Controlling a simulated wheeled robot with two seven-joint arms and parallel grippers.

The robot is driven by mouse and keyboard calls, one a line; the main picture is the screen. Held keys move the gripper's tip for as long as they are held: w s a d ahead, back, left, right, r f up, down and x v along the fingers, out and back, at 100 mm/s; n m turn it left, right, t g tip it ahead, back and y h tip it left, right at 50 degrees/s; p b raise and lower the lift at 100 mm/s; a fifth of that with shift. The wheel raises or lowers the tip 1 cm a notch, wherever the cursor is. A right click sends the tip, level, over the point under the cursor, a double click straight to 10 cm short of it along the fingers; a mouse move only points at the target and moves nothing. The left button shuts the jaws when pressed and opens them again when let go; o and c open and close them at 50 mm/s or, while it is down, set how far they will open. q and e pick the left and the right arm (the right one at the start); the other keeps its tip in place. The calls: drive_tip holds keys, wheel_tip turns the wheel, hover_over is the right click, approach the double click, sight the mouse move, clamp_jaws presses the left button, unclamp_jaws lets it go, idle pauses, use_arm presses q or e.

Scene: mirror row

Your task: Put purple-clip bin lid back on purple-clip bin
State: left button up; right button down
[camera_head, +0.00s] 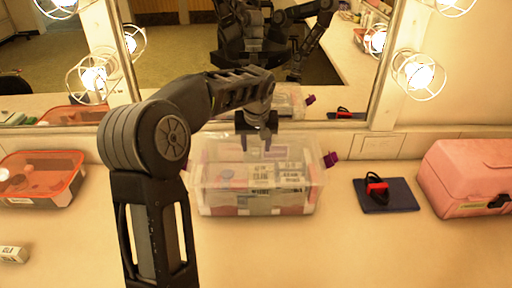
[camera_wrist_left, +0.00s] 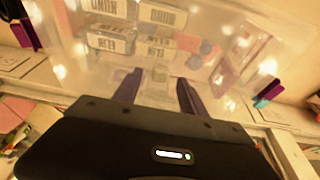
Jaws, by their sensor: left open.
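The purple-clip bin (camera_head: 255,205) is a clear box on the counter, with white labelled boxes and some red and blue items showing inside. A purple clip (camera_head: 330,159) sticks out at its right end; in the left wrist view clips show at the left (camera_wrist_left: 22,32) and right (camera_wrist_left: 270,93). A clear, glossy layer, seemingly the bin lid (camera_wrist_left: 215,40), spans the top; I cannot tell whether it is seated. My left gripper (camera_head: 256,142) is open, pointing down at the bin's back part, with nothing seen between its fingers (camera_wrist_left: 158,84). My right gripper is not in view.
An orange-rimmed clear container (camera_head: 40,200) stands left, with a small white box (camera_head: 13,254) in front. A dark blue pad (camera_head: 400,197) with a red-and-black item (camera_head: 376,188) and a pink case (camera_head: 470,175) are right. A mirror (camera_head: 180,55) with bulbs stands behind. The front counter is clear.

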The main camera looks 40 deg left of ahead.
use_arm(q)
drive_tip(key=v, duration=0.6)
drive_tip(key=shift+r+b, duration=0.2)
drive_tip(key=shift+b, duration=0.1)
drive_tip(key=shift+r, duration=0.1)
wheel_tip(320, 180, up, 6)
drive_tip(key=p, duration=0.5)
idle(0.9)
